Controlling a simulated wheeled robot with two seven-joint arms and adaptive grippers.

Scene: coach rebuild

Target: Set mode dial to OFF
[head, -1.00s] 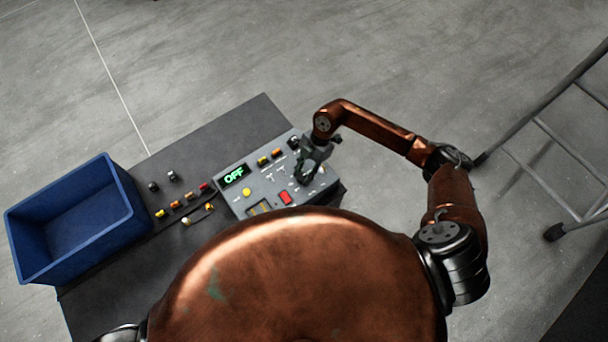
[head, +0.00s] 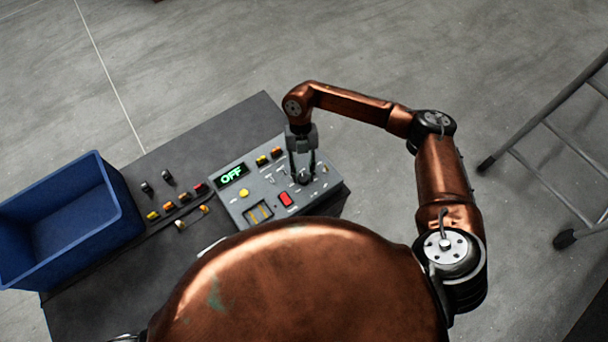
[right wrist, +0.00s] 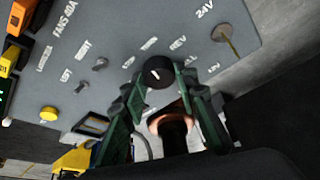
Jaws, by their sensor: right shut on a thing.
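The grey control panel (head: 258,204) lies on the dark table, with a green display (head: 232,175) reading OFF. The round black mode dial (right wrist: 158,72) shows in the right wrist view with a short white mark on its face; small printed labels surround it, too blurred to match to the mark. My right gripper (head: 303,178) points down at the panel's right part. In the right wrist view its green fingers (right wrist: 158,82) stand on both sides of the dial, shut on it. In the head view the fingers partly hide the dial. My left gripper is not in view.
The panel also has a red switch (head: 286,199), a yellow button (head: 244,193) and small toggles (right wrist: 100,64). A blue bin (head: 75,220) stands at the left. Several small parts (head: 172,206) lie between bin and panel. A metal frame (head: 560,140) stands on the floor at right.

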